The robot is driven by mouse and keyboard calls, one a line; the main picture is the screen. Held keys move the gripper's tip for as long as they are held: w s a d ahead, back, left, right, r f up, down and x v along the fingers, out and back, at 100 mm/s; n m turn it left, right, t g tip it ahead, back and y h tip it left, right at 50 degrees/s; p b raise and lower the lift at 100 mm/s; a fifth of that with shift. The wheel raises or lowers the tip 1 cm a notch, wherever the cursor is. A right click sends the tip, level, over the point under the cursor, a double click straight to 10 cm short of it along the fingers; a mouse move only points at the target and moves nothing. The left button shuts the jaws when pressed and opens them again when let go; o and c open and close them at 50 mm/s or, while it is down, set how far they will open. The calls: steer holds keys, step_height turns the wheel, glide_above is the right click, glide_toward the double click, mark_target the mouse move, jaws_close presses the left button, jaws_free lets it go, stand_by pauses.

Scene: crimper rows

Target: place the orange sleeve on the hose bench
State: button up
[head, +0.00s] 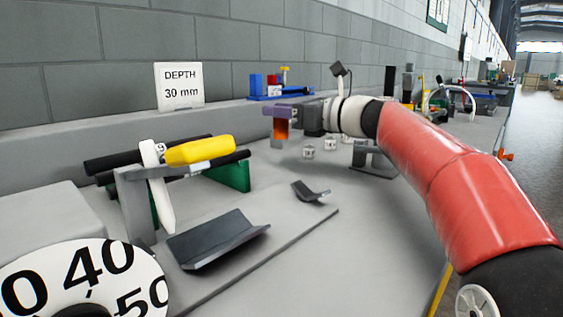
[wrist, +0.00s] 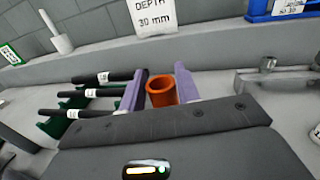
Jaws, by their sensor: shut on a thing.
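The orange sleeve (head: 281,131) is held upright between the purple fingers of my gripper (head: 283,112), above the grey bench. In the wrist view the sleeve (wrist: 161,94) shows its open round top between the two purple fingers (wrist: 162,88). My gripper is shut on it. The hose bench, a long grey surface (head: 375,235), stretches away along the block wall. Black hoses with white labels (wrist: 92,93) lie on green supports at the left of the wrist view. Whether the sleeve's lower end touches anything is hard to tell.
A yellow-handled tool (head: 200,150) and a numbered white dial (head: 85,282) stand at the near left. A dark angled tray (head: 215,240) lies in front. Small pale cylinders (head: 308,152) stand near my gripper. A "DEPTH 30 mm" sign (head: 180,86) stands behind. The bench's front right is clear.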

step_height(320, 180, down, 8)
steer(key=b, duration=0.2)
steer(key=shift+b, duration=0.3)
steer(key=o, duration=0.9)
steer(key=shift+o, duration=0.2)
steer(key=shift+v, duration=3.75)
